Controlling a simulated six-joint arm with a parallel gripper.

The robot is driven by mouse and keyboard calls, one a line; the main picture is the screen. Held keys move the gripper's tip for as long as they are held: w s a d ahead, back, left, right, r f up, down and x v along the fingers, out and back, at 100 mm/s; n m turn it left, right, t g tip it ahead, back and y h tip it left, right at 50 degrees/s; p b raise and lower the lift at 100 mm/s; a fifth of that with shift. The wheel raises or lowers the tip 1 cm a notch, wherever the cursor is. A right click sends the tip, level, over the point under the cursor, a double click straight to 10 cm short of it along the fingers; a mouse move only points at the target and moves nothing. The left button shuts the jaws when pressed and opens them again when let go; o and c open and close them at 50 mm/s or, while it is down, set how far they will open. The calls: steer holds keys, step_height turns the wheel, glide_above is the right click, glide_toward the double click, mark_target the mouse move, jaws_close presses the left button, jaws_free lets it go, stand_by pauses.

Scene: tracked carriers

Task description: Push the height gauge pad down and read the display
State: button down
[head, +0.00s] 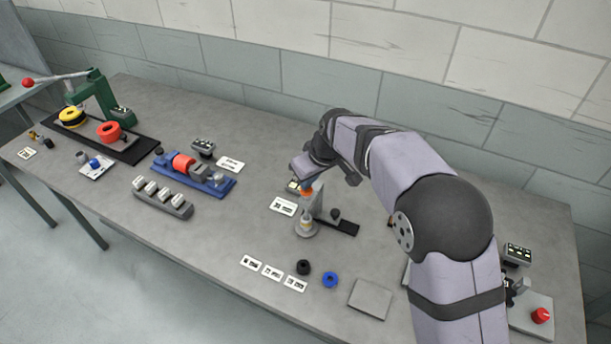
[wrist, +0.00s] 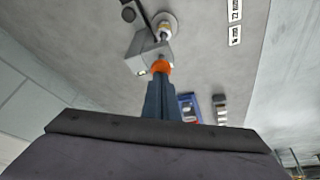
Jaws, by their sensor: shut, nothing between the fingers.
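The height gauge (head: 318,203) stands mid-table, a grey upright with a round base plate that holds a small pale and brass-coloured part (head: 306,224). Its orange pad (head: 307,190) is at the top, beside a small display (head: 292,185) that is partly hidden and too small to read. In the wrist view, the gauge body (wrist: 143,52) and orange pad (wrist: 160,66) lie just beyond my gripper (wrist: 160,78). My gripper is shut and empty, its fingertips lined up with the pad. I cannot tell whether they touch it.
White cards (head: 283,206) lie near the gauge. A black ring (head: 303,267), a blue ring (head: 330,280) and a grey plate (head: 370,298) lie in front. A blue fixture (head: 195,175) and a green press (head: 92,100) stand left. A red-button box (head: 540,315) is right.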

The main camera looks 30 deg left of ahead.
steer(key=shift+s, duration=0.1)
step_height(320, 180, up, 7)
steer(key=p, duration=0.5)
stand_by(0.5)
stand_by(0.7)
steer(key=s+d+f+m+h+b, duration=0.1)
steer(key=s+d+f+m, duration=0.15)
steer(key=d, duration=1.05)
steer(key=s+d+f+m+h+b, duration=0.2)
steer(key=d+m, duration=0.2)
steer(key=d, duration=1)
steer(key=s+d+f+m+g, duration=0.1)
steer(key=s+d+f+m, duration=0.1)
steer(key=s+d, duration=0.5)
steer(key=s+d+f+m+g+h+b, duration=0.1)
steer(key=s+d+f+m, duration=0.2)
steer(key=s+d, duration=0.3)
steer(key=s, duration=0.3)
steer(key=shift+s+d, duration=0.3)
steer(key=shift+d, duration=0.05)
